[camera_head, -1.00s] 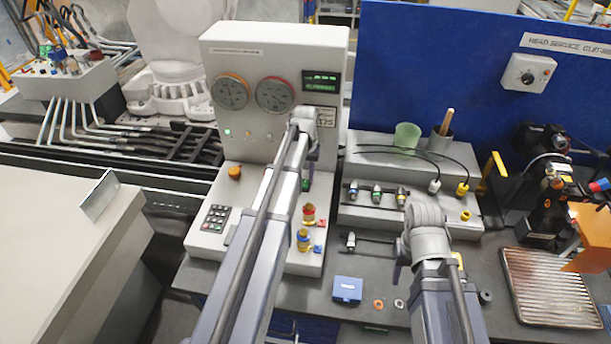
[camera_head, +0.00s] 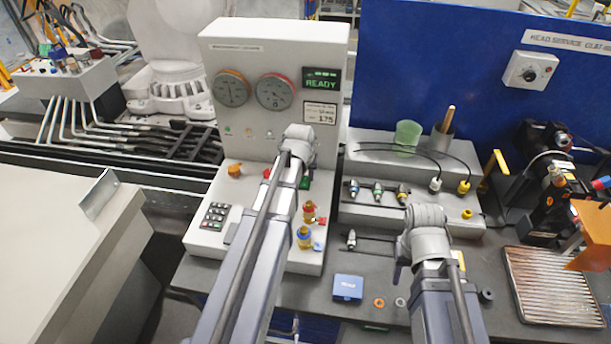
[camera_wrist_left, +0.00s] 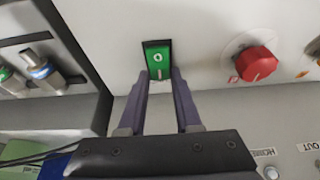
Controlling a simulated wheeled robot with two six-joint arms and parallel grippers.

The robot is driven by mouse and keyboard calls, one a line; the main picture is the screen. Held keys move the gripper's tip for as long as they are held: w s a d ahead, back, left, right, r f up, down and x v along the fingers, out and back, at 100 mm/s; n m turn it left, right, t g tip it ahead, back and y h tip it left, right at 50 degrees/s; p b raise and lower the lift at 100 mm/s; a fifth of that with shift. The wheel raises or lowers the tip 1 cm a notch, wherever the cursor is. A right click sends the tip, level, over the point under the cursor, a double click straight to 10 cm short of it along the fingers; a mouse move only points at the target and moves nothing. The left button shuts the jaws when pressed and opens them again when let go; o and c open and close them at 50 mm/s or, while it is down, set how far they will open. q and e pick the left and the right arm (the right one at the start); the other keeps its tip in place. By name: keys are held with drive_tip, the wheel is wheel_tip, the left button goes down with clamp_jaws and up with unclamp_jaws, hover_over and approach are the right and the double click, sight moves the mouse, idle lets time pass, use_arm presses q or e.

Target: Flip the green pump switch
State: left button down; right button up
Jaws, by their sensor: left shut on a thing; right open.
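The green pump switch (camera_wrist_left: 158,58) sits in a black frame on the pale console deck, marked with white symbols. In the left wrist view, the fingers of my left gripper (camera_wrist_left: 160,82) stand on either side of its near end, shut on it. In the head view, part of the switch (camera_head: 305,182) shows beside my left arm, which hides those fingers. My right arm ends over the bench, right of the console; its fingers are hidden behind its own wrist.
A red knob (camera_wrist_left: 256,64) is close beside the switch. The console (camera_head: 235,145) has two gauges, a lit READY display (camera_head: 321,82), a keypad (camera_head: 215,215) and brass fittings (camera_head: 307,225). A rack of connectors (camera_head: 378,192) stands to the right. A blue box (camera_head: 348,288) lies in front.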

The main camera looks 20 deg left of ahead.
drive_tip(key=shift+f, duration=0.2)
use_arm(q)
drive_tip(key=c, duration=0.6)
unclamp_jaws()
drive_tip(key=shift+r, duration=0.1)
use_arm(e)
drive_tip(key=shift+r, duration=0.1)
use_arm(q)
drive_tip(key=p+v, duration=0.7)
drive_tip(key=shift+s+r, duration=0.25)
drive_tip(key=shift+s, duration=0.1)
use_arm(e)
wheel_tip(320, 180, up, 7)
use_arm(q)
drive_tip(key=shift+d, duration=0.1)
drive_tip(key=shift+f, duration=0.1)
